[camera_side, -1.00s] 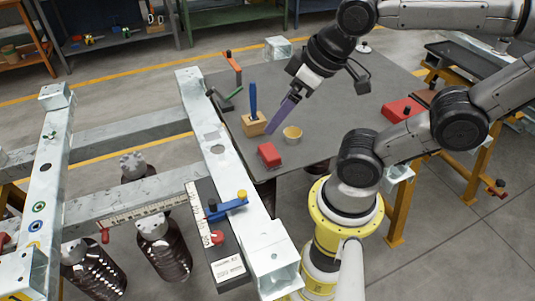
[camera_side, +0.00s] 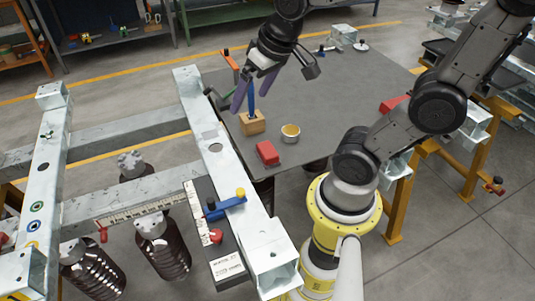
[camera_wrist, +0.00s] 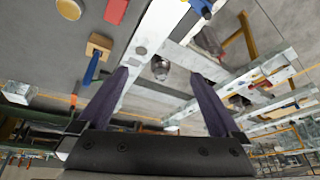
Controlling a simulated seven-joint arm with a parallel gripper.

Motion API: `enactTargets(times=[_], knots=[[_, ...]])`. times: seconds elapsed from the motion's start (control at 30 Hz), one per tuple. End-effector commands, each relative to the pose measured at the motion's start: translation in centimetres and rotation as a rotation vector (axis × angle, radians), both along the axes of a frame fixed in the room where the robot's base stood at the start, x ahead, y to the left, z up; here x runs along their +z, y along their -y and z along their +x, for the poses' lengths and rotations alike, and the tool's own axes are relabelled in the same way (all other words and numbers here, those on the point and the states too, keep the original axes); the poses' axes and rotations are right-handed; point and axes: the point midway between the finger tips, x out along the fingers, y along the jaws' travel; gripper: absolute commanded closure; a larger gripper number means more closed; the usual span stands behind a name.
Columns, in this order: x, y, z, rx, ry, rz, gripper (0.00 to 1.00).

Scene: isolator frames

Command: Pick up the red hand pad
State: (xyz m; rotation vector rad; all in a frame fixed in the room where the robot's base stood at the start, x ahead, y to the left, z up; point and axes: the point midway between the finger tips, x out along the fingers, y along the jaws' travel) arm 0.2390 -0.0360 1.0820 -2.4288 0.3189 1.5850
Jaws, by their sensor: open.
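The red hand pad (camera_side: 267,153) lies on the grey table near its front left edge. It also shows at the top edge of the wrist view (camera_wrist: 115,11), partly cut off. My gripper (camera_side: 250,102) is open and empty, with its two purple fingers apart. It hangs above and behind the pad in the side view, near the blue-handled tool in the wooden block. In the wrist view my gripper's fingers (camera_wrist: 158,75) point up the picture, and the pad lies beyond and left of them, not between them.
A wooden block (camera_side: 252,125) holding an upright blue handle (camera_side: 251,101) stands behind the pad. A round tin (camera_side: 290,134) stands right of it. Another red object (camera_side: 393,104) lies at the table's right. A steel frame (camera_side: 212,150) runs along the left. The table's middle is clear.

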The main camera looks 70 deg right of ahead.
Motion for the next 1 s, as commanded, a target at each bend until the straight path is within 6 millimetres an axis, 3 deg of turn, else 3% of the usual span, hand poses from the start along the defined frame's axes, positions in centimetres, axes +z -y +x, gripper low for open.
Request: enactTargets(times=[0.1,0.2,0.4,0.67,1.0], knots=[[-3.6,3.7,2.4,-0.158,-0.116,0.038,0.0],[-6.8,6.7,3.1,-0.272,-0.204,0.073,0.0],[-11.9,10.6,2.0,-0.414,-0.347,0.133,0.0],[-14.5,11.6,0.9,-0.462,-0.389,0.156,0.0],[-20.4,11.5,0.9,-0.46,-0.388,0.156,0.0]])
